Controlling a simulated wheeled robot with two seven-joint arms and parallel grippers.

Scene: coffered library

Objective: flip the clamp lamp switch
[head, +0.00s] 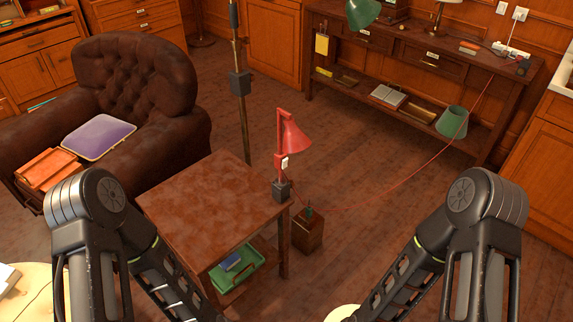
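A red clamp lamp (294,134) is fixed by a dark grey clamp (281,190) to the right corner of a low wooden side table (205,200). Its red shade tilts down to the right. A small white switch plate (285,162) is on its upright stem, facing me; its rocker position is too small to tell. My arms come in at the lower left and lower right and run down out of the picture. Both grippers are outside the view, so neither is seen near the lamp.
A red cord (400,190) runs from near the lamp to a power strip (511,49) on the back bench (400,35). A small wooden box (307,232) stands beside the table. A brown leather armchair (135,75) is at left. Floor right of the lamp is mostly clear.

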